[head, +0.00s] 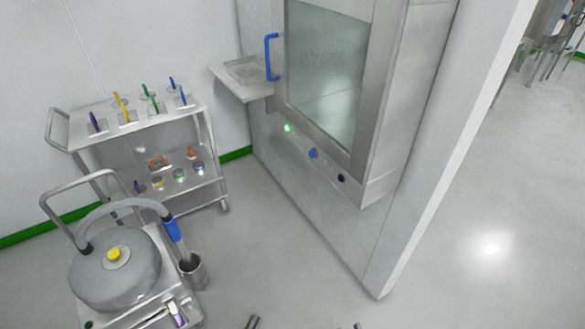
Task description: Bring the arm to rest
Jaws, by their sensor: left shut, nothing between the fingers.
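My left gripper (253,322) shows only as small dark fingertips at the bottom edge, left of centre. Its fingers are together with nothing between them, and it is over the bare grey floor, touching nothing that I can see. The rest of the left arm is out of frame. A tiny dark tip (357,326) at the bottom edge, further right, seems to be my right gripper; too little of it shows to tell its state.
A steel cabinet (330,200) with a glass door, blue handle (271,57) and side shelf (243,92) stands ahead. At left are a two-tier trolley (165,118) with coloured tools and a cart with a grey round vessel (115,280) and hose. Floor (460,270) at right is clear.

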